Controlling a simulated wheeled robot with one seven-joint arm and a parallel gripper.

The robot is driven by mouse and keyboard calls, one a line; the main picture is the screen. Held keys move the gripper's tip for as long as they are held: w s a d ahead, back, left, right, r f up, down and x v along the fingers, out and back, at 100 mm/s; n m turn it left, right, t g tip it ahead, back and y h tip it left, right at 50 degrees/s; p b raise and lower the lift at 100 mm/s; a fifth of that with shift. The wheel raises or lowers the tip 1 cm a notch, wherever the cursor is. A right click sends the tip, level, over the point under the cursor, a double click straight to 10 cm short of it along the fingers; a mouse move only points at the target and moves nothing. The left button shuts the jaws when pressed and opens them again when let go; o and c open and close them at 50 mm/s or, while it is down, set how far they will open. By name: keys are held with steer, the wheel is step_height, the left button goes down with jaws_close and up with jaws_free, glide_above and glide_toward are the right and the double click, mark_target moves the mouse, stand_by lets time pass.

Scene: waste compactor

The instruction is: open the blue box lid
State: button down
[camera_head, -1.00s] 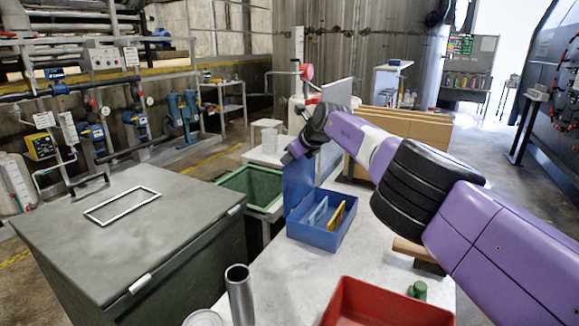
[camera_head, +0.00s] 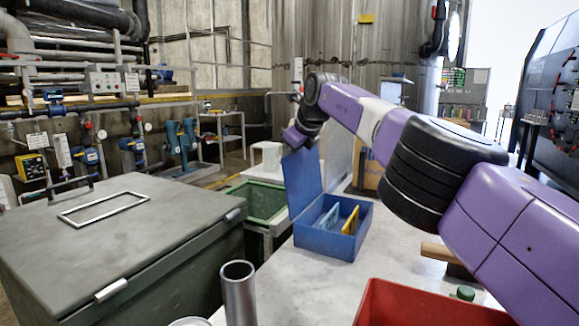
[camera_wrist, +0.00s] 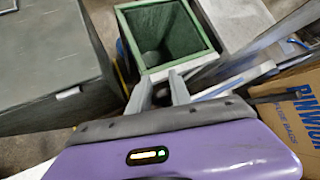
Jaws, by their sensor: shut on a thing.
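The blue box (camera_head: 332,240) stands on the light worktop in the head view. It holds a pale blue item and a yellow item (camera_head: 350,220). Its blue lid (camera_head: 303,185) stands up steeply along the box's left side, so the box is open. My gripper (camera_head: 296,138) is at the lid's top edge, shut on it. In the wrist view my gripper's two grey fingers (camera_wrist: 160,92) show a gap between them; the grip on the lid is not clear there.
A green open bin (camera_head: 262,200) stands left of the blue box, with a large grey lidded container (camera_head: 110,240) farther left. A red tray (camera_head: 425,305) and a metal tube (camera_head: 238,290) are in front. A cardboard box (camera_wrist: 290,110) shows at right in the wrist view.

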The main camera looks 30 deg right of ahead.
mark_target(297, 154)
steer(key=shift+s+a+f, duration=0.15)
steer(key=shift+a+f, duration=0.25)
steer(key=shift+f, duration=0.25)
steer(key=c, duration=1.2)
jaws_free()
steer(key=shift+c, duration=0.2)
steer(key=shift+d, duration=0.1)
steer(key=shift+s+d+r+b, duration=0.1)
steer(key=shift+s+r+b, duration=0.05)
steer(key=shift+b, duration=0.4)
steer(key=b+v, duration=0.1)
steer(key=b, duration=0.2)
steer(key=shift+s+r, duration=0.25)
steer(key=shift+r, duration=0.05)
steer(key=shift+b+v, duration=1.15)
steer(key=shift+v, duration=1.9)
steer(key=shift+w+a+r, duration=0.15)
steer(key=shift+w+a, duration=0.05)
steer(key=s+a+r+p, duration=0.1)
steer(key=a+r+p, duration=0.2)
steer(key=r+p, duration=0.2)
step_height(297, 154, up, 3)
steer(key=shift+a+f+p, duration=0.1)
steer(key=shift+a+p, duration=0.1)
steer(key=shift+p, duration=0.15)
